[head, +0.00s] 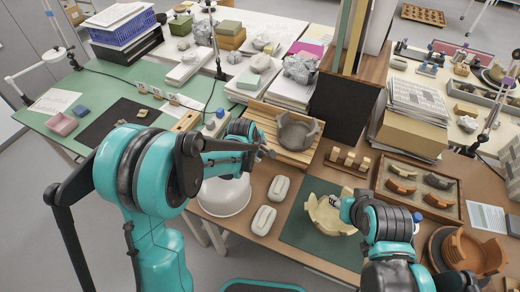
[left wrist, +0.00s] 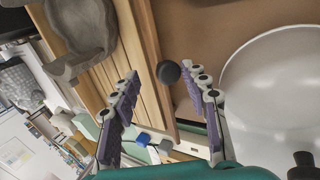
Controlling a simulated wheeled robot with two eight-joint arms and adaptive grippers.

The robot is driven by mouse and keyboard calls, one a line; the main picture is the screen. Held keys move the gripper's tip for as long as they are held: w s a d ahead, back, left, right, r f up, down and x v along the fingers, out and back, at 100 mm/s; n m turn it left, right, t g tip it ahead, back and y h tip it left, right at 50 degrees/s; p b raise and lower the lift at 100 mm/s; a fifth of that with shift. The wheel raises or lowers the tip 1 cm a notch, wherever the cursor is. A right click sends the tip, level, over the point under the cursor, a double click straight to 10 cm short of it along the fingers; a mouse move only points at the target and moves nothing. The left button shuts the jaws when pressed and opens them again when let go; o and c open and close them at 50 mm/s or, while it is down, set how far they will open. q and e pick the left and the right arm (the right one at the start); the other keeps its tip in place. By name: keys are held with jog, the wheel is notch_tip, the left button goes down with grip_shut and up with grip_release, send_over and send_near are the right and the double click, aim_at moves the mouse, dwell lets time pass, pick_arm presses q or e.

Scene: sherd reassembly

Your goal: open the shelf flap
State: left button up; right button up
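A shelf unit with upright boards and a wooden ledge (head: 362,66) stands at the back, with a dark flat panel (head: 343,108) below the ledge. I cannot tell for sure which part is the flap. My left gripper (head: 266,152) is beside the slatted wooden rack, left of the dark panel. In the left wrist view its fingers (left wrist: 160,110) are apart with nothing gripped. A dark round knob (left wrist: 168,72) shows just beyond the fingertips, near the rack's edge. My right gripper (head: 340,203) is at the rim of a cream broken bowl (head: 326,218); its fingers are too small to judge.
A grey broken bowl (head: 296,130) sits on the slatted rack (head: 262,112). A white bowl (head: 224,198) stands under my left arm. Two pale oval blocks (head: 264,220) lie beside the green mat (head: 300,240). A tray of sherds (head: 420,208) and brown bowls (head: 470,250) fill the right.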

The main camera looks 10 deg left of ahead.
pick_arm(q)
jog(key=shift+r, duration=0.1)
jog(key=v, duration=1.2)
dwell(0.4)
jog(key=s+a+r+m+t+y, duration=0.1)
jog(key=s+a+m, duration=0.3)
jog(key=s+m, duration=0.3)
jog(key=s+a+r+m, duration=0.1)
jog(key=s+a+m, duration=0.3)
jog(key=s+m, duration=0.3)
jog(key=s, duration=0.5)
jog(key=shift+a+r+t+y, duration=0.25)
jog(key=shift+t+y, duration=0.15)
